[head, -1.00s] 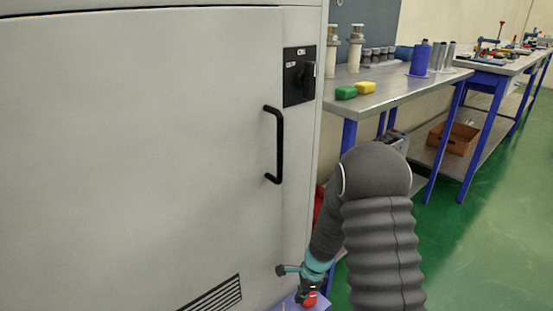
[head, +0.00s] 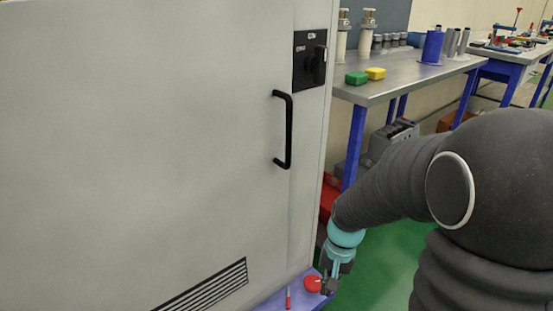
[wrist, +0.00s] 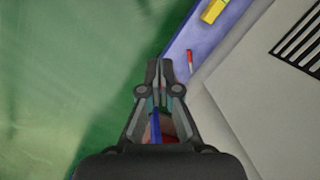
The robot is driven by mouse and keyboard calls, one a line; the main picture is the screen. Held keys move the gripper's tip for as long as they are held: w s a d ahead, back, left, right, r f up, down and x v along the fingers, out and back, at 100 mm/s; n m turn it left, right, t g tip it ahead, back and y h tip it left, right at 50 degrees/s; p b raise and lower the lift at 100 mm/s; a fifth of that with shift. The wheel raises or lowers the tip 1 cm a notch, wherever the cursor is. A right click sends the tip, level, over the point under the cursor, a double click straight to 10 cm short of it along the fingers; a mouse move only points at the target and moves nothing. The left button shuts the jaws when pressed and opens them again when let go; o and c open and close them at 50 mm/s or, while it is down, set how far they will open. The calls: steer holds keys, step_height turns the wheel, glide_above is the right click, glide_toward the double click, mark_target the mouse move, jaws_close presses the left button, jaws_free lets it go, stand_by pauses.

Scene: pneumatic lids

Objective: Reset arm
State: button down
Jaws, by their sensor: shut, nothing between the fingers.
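My gripper (head: 329,288) hangs low at the right edge of the grey cabinet in the head view, pointing down. It is shut and empty. In the wrist view my gripper (wrist: 161,66) shows its fingers together, over the blue surface's edge and the green floor. My dark arm fills the right of the head view. A red round object (head: 312,283) is on the blue surface (head: 272,303) right beside the fingers; I cannot tell if they touch it. A thin red-and-white stick (head: 288,299) is a little to the left, also in the wrist view (wrist: 190,60).
The grey cabinet (head: 150,130) with a black handle (head: 288,130) and a switch (head: 310,58) fills the left. A metal-topped table (head: 400,85) behind holds green (head: 357,78) and yellow (head: 376,73) blocks. Open green floor (wrist: 70,80) lies left in the wrist view.

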steer(key=s+d+r+n+t, duration=0.1)
steer(key=s+r+t, duration=0.2)
steer(key=r, duration=0.6)
steer(key=s+d+r+n+t+h, duration=0.1)
steer(key=s+d+r+n+t, duration=0.1)
steer(key=s+r, duration=0.6)
step_height(320, 180, up, 2)
steer(key=shift+s+d+r+t, duration=0.15)
steer(key=shift+s+d+t, duration=0.1)
steer(key=shift+t, duration=0.65)
